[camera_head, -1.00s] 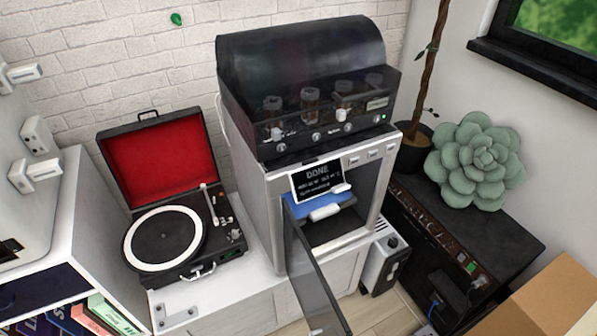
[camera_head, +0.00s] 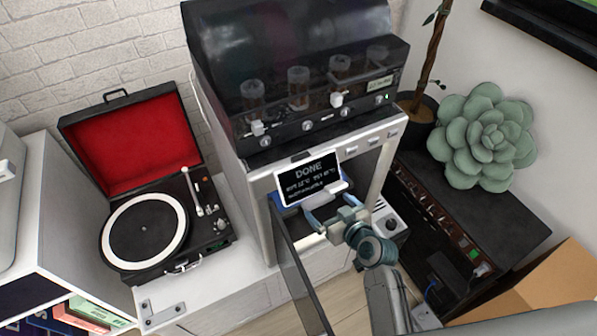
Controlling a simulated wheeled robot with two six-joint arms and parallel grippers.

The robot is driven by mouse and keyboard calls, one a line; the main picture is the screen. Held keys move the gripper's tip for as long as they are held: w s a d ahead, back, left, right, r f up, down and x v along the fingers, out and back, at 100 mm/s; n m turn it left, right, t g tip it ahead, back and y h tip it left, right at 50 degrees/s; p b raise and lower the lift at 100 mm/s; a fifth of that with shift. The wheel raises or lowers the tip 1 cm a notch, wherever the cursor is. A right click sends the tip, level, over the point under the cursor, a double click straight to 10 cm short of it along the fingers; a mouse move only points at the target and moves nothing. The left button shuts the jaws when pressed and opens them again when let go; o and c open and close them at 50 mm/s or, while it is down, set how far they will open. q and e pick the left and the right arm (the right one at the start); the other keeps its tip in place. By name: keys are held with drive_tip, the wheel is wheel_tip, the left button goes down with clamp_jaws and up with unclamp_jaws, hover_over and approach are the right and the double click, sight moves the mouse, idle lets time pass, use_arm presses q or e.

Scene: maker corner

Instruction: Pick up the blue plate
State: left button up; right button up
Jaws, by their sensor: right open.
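The blue plate (camera_head: 289,210) is in the opening of the grey machine (camera_head: 258,190). Only a little blue shows around the small display reading "DONE" (camera_head: 307,179), which covers much of it. A white piece (camera_head: 336,188) shows at the display's lower right. My right gripper (camera_head: 327,207) is open at the front of the opening, its fingers spread just below the display, close to the plate. Whether they touch the plate I cannot tell. My left gripper is not in view.
The machine's dark door (camera_head: 297,280) stands open, left of my right arm. A dark unit with tubes (camera_head: 300,95) sits on top. A record player (camera_head: 150,225) is at the left. A green succulent (camera_head: 485,137) stands on a dark cabinet at the right, near a cardboard box (camera_head: 545,290).

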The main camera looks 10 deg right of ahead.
sight(320, 201)
drive_tip(key=x, duration=0.4)
drive_tip(key=shift+a+f+p, duration=0.2)
drive_tip(key=shift+f+p, duration=0.1)
drive_tip(key=shift+p, duration=0.1)
drive_tip(key=shift+w+a+f, duration=0.1)
drive_tip(key=shift+w+f, duration=0.1)
drive_tip(key=shift+w, duration=0.1)
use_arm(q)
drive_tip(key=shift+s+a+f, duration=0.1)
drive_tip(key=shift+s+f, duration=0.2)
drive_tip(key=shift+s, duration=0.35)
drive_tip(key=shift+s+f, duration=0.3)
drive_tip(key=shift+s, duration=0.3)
use_arm(e)
drive_tip(key=shift+r, duration=0.1)
drive_tip(key=c, duration=0.9)
